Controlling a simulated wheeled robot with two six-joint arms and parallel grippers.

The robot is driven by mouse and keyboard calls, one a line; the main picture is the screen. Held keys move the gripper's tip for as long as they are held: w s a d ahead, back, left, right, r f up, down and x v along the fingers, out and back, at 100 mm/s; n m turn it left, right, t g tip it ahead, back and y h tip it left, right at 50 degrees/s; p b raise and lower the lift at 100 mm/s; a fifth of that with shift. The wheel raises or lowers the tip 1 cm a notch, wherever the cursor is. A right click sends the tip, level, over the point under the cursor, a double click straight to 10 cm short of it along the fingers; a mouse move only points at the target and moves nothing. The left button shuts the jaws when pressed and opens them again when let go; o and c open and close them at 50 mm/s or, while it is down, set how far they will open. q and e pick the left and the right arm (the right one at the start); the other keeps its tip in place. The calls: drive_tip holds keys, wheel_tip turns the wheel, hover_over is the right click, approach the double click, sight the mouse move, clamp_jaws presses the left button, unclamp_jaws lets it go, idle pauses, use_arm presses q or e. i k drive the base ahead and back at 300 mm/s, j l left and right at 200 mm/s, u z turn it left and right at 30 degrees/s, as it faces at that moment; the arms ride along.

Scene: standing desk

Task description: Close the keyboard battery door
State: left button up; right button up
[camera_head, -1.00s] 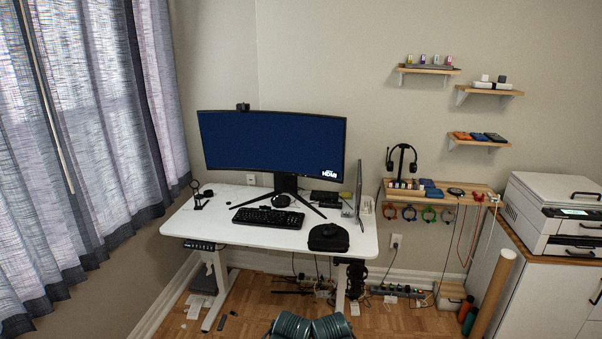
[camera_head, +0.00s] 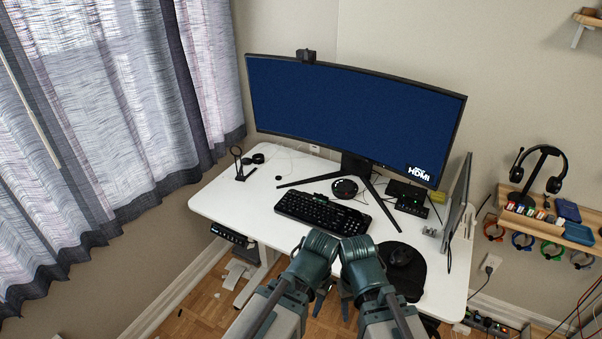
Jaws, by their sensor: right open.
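The black keyboard (camera_head: 298,208) lies on the white standing desk, in front of the monitor's stand. A small dark piece shows at its back edge; I cannot tell whether it is the battery door, or how the door stands. My right gripper (camera_head: 362,262) is at the desk's front edge, to the right of and nearer than the keyboard, apart from it. It is open and seems empty. My left arm's teal wrist (camera_head: 314,257) is beside it, just in front of the keyboard; its jaws do not show clearly.
The wide monitor (camera_head: 350,118) stands behind the keyboard. A black mouse on a dark pad (camera_head: 402,262) lies at the right, by a laptop on its side (camera_head: 456,212). A small black stand (camera_head: 240,164) is at the back left. The desk's left part (camera_head: 238,198) is clear.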

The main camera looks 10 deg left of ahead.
sight(321, 196)
drive_tip(key=i+l+u, duration=0.35)
drive_tip(key=i, duration=0.3)
drive_tip(key=k+l+u, duration=0.55)
drive_tip(key=l, duration=0.15)
drive_tip(key=l+u, duration=0.25)
drive_tip(key=k+l+u, duration=0.25)
drive_tip(key=l, duration=0.15)
drive_tip(key=l+u, duration=0.35)
drive_tip(key=l, duration=0.2)
drive_tip(key=l+u, duration=0.35)
drive_tip(key=l, duration=0.2)
drive_tip(key=i, duration=0.05)
